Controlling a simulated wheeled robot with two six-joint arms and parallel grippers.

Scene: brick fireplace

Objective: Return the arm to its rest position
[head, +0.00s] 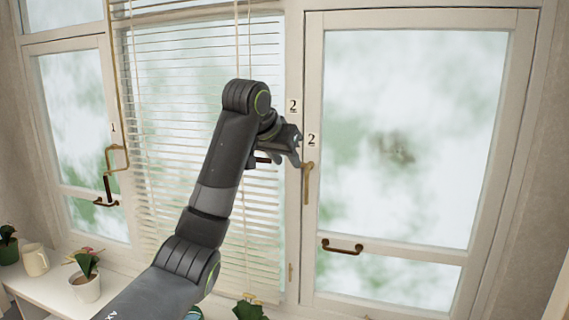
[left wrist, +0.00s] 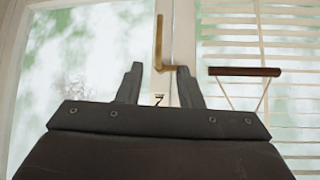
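My left arm reaches up across the middle of the head view. Its gripper (head: 293,158) is raised in front of the window, close to the brass latch handle (head: 307,182) on the frame of the right window. In the left wrist view the two fingers of my left gripper (left wrist: 160,76) stand apart with nothing held between them. The brass handle (left wrist: 158,42) shows just beyond the fingertips; I cannot tell whether they touch it. My right gripper is in neither view.
Slatted blinds (head: 205,150) hang behind the arm, with a dark wooden pull bar (left wrist: 245,71) near the gripper. The right window (head: 410,130) has a lower pull handle (head: 342,247). A white sill (head: 45,281) holds a potted plant (head: 86,285) and a cream mug (head: 34,260).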

